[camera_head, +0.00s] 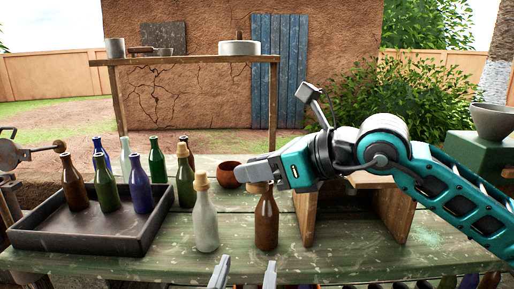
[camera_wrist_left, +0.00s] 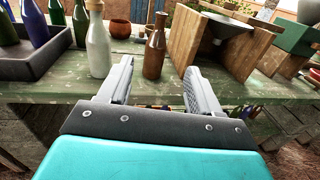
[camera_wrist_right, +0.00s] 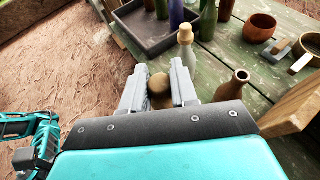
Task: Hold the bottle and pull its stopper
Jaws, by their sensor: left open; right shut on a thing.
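The brown bottle (camera_head: 266,220) stands upright near the table's front edge. Its mouth looks open and dark in the right wrist view (camera_wrist_right: 232,84). My right gripper (camera_head: 250,172) is shut on a tan stopper (camera_wrist_right: 160,90). In the right wrist view the stopper is apart from the bottle, to the left of its mouth. In the head view the stopper (camera_head: 258,187) overlaps the bottle's top. My left gripper (camera_head: 246,268) is open and empty in front of the bottle. The bottle (camera_wrist_left: 155,52) shows between its fingers in the left wrist view, not gripped.
A pale corked bottle (camera_head: 205,218) stands close left of the brown one. A dark tray (camera_head: 85,238) with several bottles lies further left. A wooden stand (camera_head: 308,215) is just right of the bottle. A clay bowl (camera_head: 228,175) sits behind.

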